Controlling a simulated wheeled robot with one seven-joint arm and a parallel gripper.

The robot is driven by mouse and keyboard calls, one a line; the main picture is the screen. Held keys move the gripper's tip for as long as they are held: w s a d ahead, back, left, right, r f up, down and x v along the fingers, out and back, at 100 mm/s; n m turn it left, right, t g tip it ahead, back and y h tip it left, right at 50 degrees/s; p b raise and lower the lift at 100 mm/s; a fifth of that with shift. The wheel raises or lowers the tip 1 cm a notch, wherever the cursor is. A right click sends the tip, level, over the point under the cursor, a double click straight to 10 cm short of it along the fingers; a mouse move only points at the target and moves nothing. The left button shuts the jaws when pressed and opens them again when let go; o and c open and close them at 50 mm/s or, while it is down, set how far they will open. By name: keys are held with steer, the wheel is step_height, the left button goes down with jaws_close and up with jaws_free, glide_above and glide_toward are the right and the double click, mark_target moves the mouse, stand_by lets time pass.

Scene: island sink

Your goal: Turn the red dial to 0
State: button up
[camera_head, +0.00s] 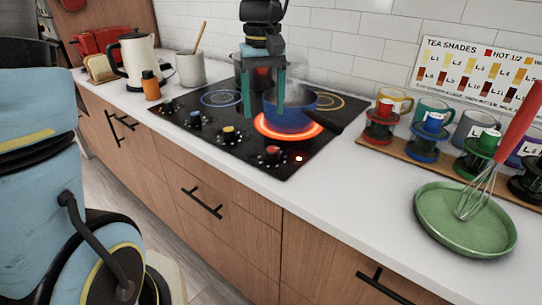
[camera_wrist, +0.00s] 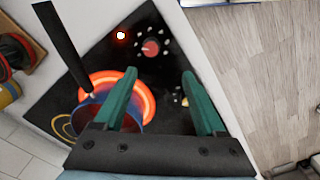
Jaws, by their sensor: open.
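The red dial (camera_head: 272,152) is on the front right of the black cooktop, with marks around it. It also shows in the wrist view (camera_wrist: 151,48), near the top and beyond my fingertips. A small red light glows beside it. My gripper (camera_head: 262,110) hangs over the cooktop with its teal fingers pointing down, behind the dial and close to the pot. In the wrist view my gripper (camera_wrist: 159,74) is open, with nothing held between the fingers. The dial's exact setting is too small to read.
A blue pot (camera_head: 292,121) with a dark handle stands on a glowing orange burner (camera_head: 262,127). A yellow dial (camera_head: 229,134) and other dials line the cooktop's front. A green plate (camera_head: 440,235) with a red-handled whisk lies right. Counter in front of the dial is clear.

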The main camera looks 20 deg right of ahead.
mark_target(273, 149)
steer(key=f, duration=0.3)
steer(key=d+f+p, duration=0.1)
steer(key=f, duration=0.3)
steer(key=s+f, duration=0.1)
steer(key=f, duration=0.2)
steer(key=shift+d+f+p, duration=0.25)
steer(key=shift+d+p, duration=0.05)
steer(key=shift+d, duration=0.05)
jaws_close()
